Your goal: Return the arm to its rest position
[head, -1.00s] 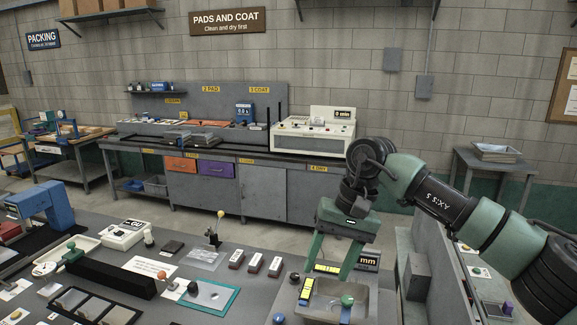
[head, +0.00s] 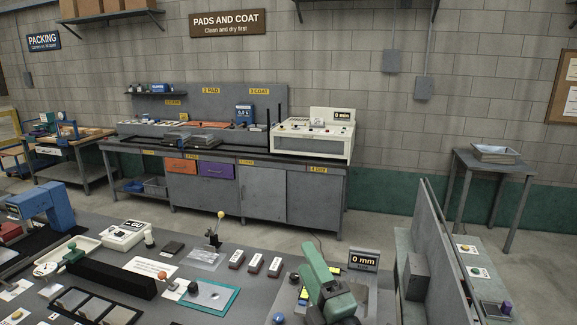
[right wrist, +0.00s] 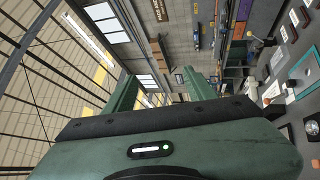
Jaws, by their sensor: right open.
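My right gripper (head: 316,264) is low in the head view, a green shape extending forward above the right part of the near bench. In the right wrist view its two green fingers (right wrist: 160,88) stand apart with nothing between them. The gripper is turned on its side there, with the roof at left and the bench at right. The rest of the right arm is mostly out of the head view. My left gripper is not in view.
An upright grey panel (head: 440,245) stands to the right. Open floor lies beyond the bench.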

